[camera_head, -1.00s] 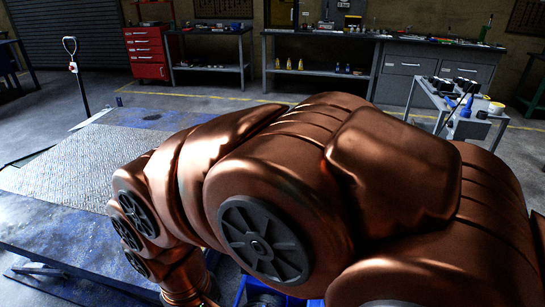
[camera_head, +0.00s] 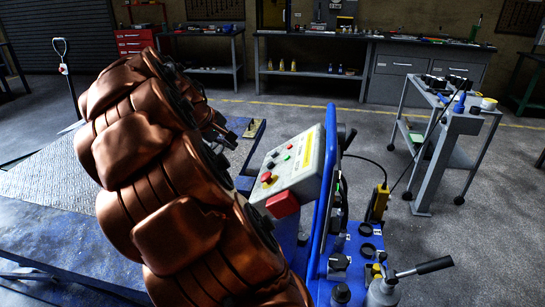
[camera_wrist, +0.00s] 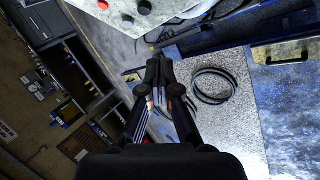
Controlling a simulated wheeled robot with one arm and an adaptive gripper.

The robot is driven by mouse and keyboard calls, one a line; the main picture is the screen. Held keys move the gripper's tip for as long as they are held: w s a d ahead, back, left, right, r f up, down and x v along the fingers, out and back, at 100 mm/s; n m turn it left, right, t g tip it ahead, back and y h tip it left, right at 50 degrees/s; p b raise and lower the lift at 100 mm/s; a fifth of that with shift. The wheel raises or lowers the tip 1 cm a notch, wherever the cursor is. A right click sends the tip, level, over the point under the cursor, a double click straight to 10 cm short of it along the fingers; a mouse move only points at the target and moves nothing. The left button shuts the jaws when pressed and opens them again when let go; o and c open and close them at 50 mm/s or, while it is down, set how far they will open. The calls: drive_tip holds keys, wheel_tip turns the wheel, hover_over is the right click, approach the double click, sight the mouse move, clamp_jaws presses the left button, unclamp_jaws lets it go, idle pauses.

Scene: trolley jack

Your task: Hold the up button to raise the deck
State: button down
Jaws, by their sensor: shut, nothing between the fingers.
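A pale grey control box (camera_head: 298,168) stands tilted on a blue post, right of my arm in the head view. It carries a red mushroom button (camera_head: 267,177), a green button (camera_head: 286,157) and other small buttons; I cannot tell which is up. In the wrist view the box (camera_wrist: 165,8) shows at the top edge, with red and black buttons, cut off by the frame. My gripper (camera_wrist: 154,62) is shut and empty, its tips apart from the box's buttons in that view. The deck (camera_head: 45,185), a patterned metal plate, lies low at left, partly behind my arm.
A blue-framed pump unit with a lever (camera_head: 425,266) stands below the box. A yellow pendant (camera_head: 378,202) hangs beside it on a cable. A grey trolley (camera_head: 440,130) stands at right, with open floor around it. Workbenches and a red cabinet (camera_head: 135,40) line the back.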

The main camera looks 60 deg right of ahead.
drive_tip(key=w+d+f+n+h+b, duration=0.1)
drive_tip(key=w+d+f, duration=0.1)
drive_tip(key=d, duration=0.7)
drive_tip(key=w+d+f+n+h, duration=0.1)
drive_tip(key=w+d, duration=0.3)
drive_tip(key=d, duration=0.5)
drive_tip(key=shift+f+n+h+b, duration=0.3)
drive_tip(key=shift+f+n+b, duration=0.1)
drive_tip(key=shift+f, duration=0.3)
drive_tip(key=shift+f, duration=0.15)
drive_tip(key=shift+s+d+f+b, duration=0.3)
drive_tip(key=shift+s+f+b, duration=0.2)
drive_tip(key=shift+s+f, duration=0.5)
drive_tip(key=shift+s+d+f+b, duration=0.4)
drive_tip(key=shift+s+f, duration=0.3)
drive_tip(key=shift+f, duration=0.55)
drive_tip(key=shift+s+d+f+b, duration=0.2)
drive_tip(key=shift+s+f+b, duration=0.35)
drive_tip(key=shift+s+f, duration=0.45)
drive_tip(key=shift+s+d+f, duration=0.2)
drive_tip(key=shift+s+f, duration=0.2)
drive_tip(key=shift+f, duration=0.4)
drive_tip(key=shift+w+r, duration=0.1)
drive_tip(key=shift+w+a+r, duration=0.2)
drive_tip(key=shift+w+r, duration=0.3)
drive_tip(key=shift+r, duration=0.15)
